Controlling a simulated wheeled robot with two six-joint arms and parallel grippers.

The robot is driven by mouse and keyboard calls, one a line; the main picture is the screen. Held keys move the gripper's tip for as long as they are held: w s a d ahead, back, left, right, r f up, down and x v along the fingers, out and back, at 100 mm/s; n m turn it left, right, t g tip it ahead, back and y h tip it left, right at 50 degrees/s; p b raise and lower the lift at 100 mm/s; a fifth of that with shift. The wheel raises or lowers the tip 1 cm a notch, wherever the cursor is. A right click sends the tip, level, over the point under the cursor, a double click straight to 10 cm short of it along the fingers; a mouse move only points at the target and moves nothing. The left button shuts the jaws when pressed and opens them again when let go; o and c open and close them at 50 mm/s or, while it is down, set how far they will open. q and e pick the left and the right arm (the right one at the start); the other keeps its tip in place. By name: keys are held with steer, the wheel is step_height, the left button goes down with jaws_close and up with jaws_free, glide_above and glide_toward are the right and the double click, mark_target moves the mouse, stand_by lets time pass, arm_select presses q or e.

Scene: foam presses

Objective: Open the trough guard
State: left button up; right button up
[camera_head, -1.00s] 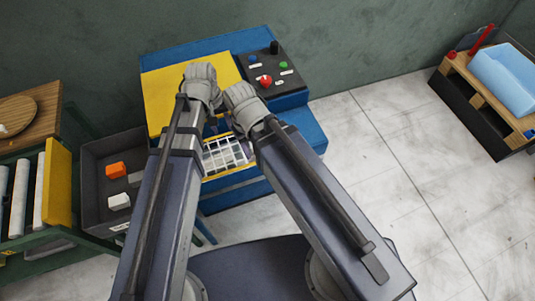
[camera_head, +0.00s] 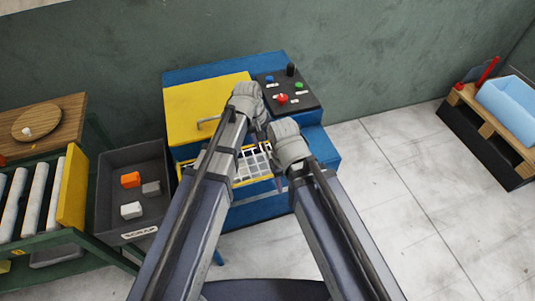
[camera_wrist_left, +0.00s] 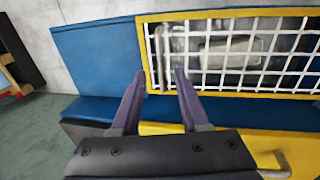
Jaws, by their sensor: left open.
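The trough guard is a white wire grid in a yellow frame (camera_head: 250,165) at the front of the blue press. In the left wrist view the guard (camera_wrist_left: 240,52) lies flat over the trough, with a pale block visible beneath. A grey upright bar handle (camera_wrist_left: 161,60) stands at its left end in that view. My left gripper (camera_wrist_left: 158,82) is open, its two fingers apart just short of the handle, which lies between their lines. In the head view my left gripper is mostly hidden behind its wrist. My right wrist hangs over the guard's right end; its jaws are unclear.
The yellow cover (camera_head: 203,105) with its own handle sits behind the guard. A control panel (camera_head: 300,96) with a red button is at the right. A grey scrap bin (camera_head: 112,212) and roller table (camera_head: 38,208) stand left.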

mark_target(268, 154)
arm_select(q)
steer(key=f+b, duration=0.1)
steer(key=f, duration=0.1)
steer(key=f+b, duration=0.1)
steer(key=b, duration=0.1)
steer(key=d+f+b, duration=0.1)
steer(key=f, duration=0.1)
steer(key=shift+w+f+b, duration=0.25)
steer(key=shift+f+b, duration=0.05)
steer(key=shift+r, duration=0.1)
jaws_close()
stand_by(1.0)
